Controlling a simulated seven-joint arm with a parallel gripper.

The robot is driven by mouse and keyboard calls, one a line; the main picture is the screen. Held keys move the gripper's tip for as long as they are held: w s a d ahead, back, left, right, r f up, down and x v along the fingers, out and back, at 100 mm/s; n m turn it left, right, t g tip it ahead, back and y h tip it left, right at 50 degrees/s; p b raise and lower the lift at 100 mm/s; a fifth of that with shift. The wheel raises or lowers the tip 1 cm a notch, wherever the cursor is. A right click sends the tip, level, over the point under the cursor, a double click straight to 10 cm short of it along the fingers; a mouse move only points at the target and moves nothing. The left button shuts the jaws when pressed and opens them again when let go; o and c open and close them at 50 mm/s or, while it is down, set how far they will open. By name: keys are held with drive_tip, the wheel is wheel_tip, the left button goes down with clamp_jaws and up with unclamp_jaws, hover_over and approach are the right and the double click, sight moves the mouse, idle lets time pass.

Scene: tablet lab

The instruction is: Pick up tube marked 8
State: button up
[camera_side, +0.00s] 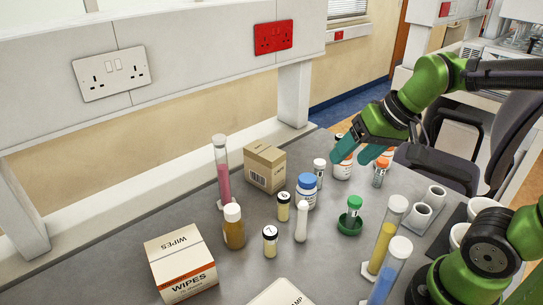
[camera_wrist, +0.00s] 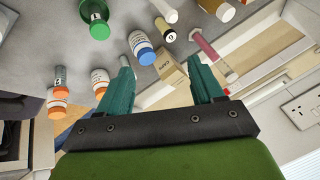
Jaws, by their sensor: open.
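Small tubes with white caps and yellowish contents stand on the grey bench in the side view. One (camera_side: 270,242) has a cap that looks marked 7. Another (camera_side: 283,207), just behind it, has a cap with a digit too small to read surely; it could be 6 or 8. A third white-capped tube (camera_side: 319,172) stands farther back, its mark unreadable. A small marked cap (camera_wrist: 170,36) shows in the wrist view, its digit unclear. My gripper (camera_side: 358,154) is open and empty, above the back right of the bench, apart from these tubes. It also shows in the wrist view (camera_wrist: 159,64).
Near the tubes stand a blue-capped bottle (camera_side: 307,191), a cardboard box (camera_side: 265,167), a white tube (camera_side: 301,221), an amber bottle (camera_side: 233,227) and a green-capped vial (camera_side: 353,208). Orange-capped containers (camera_wrist: 58,96) sit near my gripper. Tall cylinders (camera_side: 386,236) stand at right.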

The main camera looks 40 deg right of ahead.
sight(320, 162)
drive_tip(key=w+d+f+m+g+h, duration=0.1)
drive_tip(key=w+d+g, duration=0.2)
drive_tip(key=w+d, duration=0.45)
drive_tip(key=w+d+f+m+g+h, duration=0.1)
drive_tip(key=w+d+g, duration=0.25)
drive_tip(key=w, duration=0.65)
drive_tip(key=shift+t, duration=0.35)
drive_tip(key=f, duration=1.1)
drive_tip(key=shift+s+d, duration=0.35)
drive_tip(key=shift+s+d+f, duration=0.1)
drive_tip(key=shift+f, duration=2.8)
drive_tip(key=c, duration=1.1)
